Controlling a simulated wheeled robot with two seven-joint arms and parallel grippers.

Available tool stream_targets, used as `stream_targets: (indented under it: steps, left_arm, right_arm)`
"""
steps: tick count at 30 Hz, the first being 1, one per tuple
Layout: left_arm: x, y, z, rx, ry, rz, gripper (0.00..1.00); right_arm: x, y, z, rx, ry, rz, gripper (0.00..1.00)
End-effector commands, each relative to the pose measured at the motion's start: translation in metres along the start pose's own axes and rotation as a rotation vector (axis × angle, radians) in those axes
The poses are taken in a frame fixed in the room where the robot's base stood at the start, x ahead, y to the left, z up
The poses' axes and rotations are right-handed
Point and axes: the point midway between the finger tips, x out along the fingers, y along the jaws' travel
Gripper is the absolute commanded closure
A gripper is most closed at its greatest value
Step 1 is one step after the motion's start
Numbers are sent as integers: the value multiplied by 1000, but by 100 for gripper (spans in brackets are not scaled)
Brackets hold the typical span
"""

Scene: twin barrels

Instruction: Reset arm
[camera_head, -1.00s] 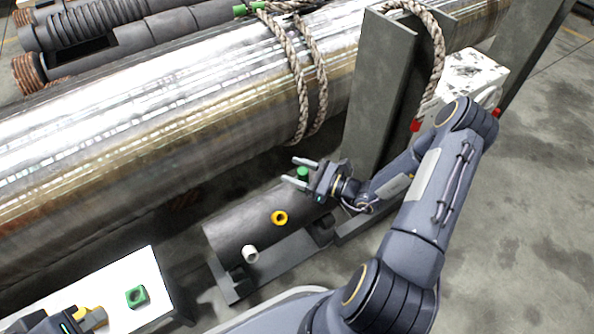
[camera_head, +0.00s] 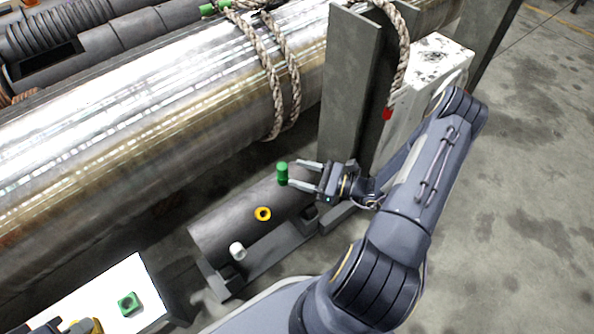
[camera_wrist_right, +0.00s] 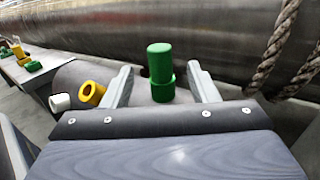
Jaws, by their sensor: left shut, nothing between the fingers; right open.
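My right gripper (camera_head: 296,173) is open, its fingers pointing left in the head view. A green cylindrical plug (camera_head: 282,172) stands upright on the small dark barrel (camera_head: 225,228), just beyond the fingertips. In the right wrist view the plug (camera_wrist_right: 161,73) appears in line with the gap between the open fingers (camera_wrist_right: 163,82), touching neither. A yellow ring-like fitting (camera_head: 263,213) and a white one (camera_head: 238,251) sit on the same barrel. My left gripper (camera_head: 62,327) is shut, partly cut off at the bottom left, beside a yellow piece (camera_head: 96,326).
A large shiny pipe (camera_head: 150,110) wrapped with rope (camera_head: 275,90) lies behind. A steel post (camera_head: 350,90) stands close behind my right gripper. A white box (camera_head: 432,70) is at the right. A white-topped stand (camera_head: 85,295) holds a green nut-like piece (camera_head: 128,304). Floor is free at the right.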

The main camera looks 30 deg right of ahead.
Motion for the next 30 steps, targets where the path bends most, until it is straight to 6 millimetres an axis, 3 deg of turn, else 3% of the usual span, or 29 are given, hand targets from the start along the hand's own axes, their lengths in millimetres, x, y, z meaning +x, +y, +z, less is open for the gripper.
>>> stream_targets:
  steps: [14, 17, 20, 24, 30]
  left_arm:
    - [0, 0, 0, 0, 0, 0, 100]
    - [0, 0, 0, 0, 0, 0, 100]
    - [0, 0, 0, 0, 0, 0, 100]
    - [0, 0, 0, 0, 0, 0, 100]
    - [0, 0, 0, 0, 0, 0, 100]
  right_arm:
    - [2, 2, 5, -15, 4, 18, 46]
    - [10, 10, 25, -84, 20, 102, 46]
    - [21, 31, 60, -219, 53, 259, 46]
    - [28, 76, 114, -483, 120, 531, 46]
    - [13, 137, 167, -906, 227, 853, 46]
